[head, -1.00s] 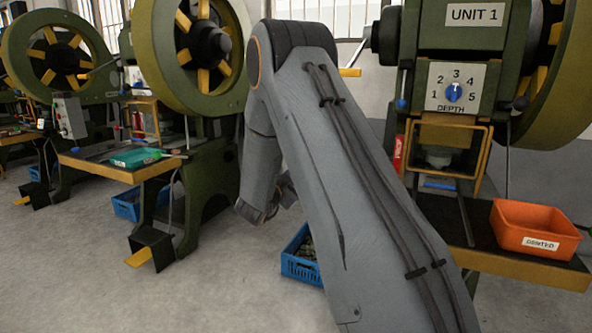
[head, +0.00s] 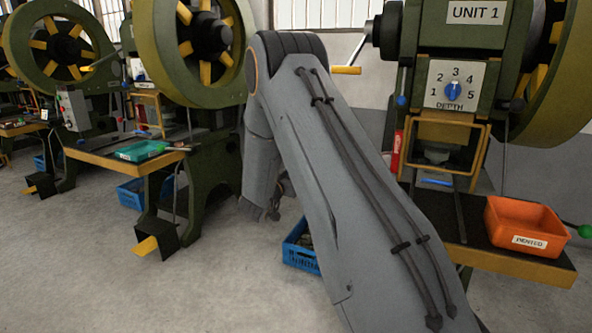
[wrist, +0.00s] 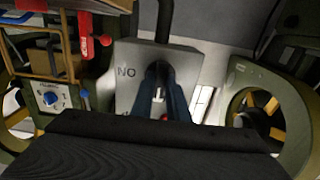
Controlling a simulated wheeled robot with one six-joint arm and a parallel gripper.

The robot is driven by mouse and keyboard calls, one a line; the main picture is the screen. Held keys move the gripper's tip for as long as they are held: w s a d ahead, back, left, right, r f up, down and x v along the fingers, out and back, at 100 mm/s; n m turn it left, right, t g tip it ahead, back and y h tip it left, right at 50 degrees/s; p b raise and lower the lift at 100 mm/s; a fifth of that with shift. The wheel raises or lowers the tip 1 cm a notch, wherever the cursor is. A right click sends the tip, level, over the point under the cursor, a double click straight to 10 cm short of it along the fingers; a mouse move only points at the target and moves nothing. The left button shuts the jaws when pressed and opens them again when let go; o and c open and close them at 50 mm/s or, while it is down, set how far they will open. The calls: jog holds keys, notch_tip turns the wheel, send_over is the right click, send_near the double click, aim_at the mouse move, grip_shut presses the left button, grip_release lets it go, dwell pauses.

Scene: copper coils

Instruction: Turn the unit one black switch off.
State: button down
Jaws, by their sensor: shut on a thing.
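The grey control box (wrist: 130,62) of unit one is in the middle of the wrist view, which looks upside down. Lettering that reads as an inverted "ON" is left of the fingers. My gripper (wrist: 160,88) is against the box face, its dark fingers close together and shut on the black switch, which they almost wholly hide. I cannot tell the switch's position. A bit of red shows just below the fingertips. In the head view my arm covers the box. The UNIT 1 sign (head: 476,12) is on the green press at the right.
The blue depth dial (head: 453,90) points to 3; it also shows in the wrist view (wrist: 50,98). An orange bin (head: 520,222) stands on the press table. A blue crate (head: 300,250) is on the floor behind my arm. Another press (head: 190,50) stands left; open floor lies between.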

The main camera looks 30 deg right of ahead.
dwell(0.4)
jog(key=c, duration=1.7)
grip_release()
jog(key=shift+a, duration=0.1)
jog(key=v, duration=0.7)
jog(key=shift+s+a, duration=0.25)
jog(key=shift+a, duration=0.05)
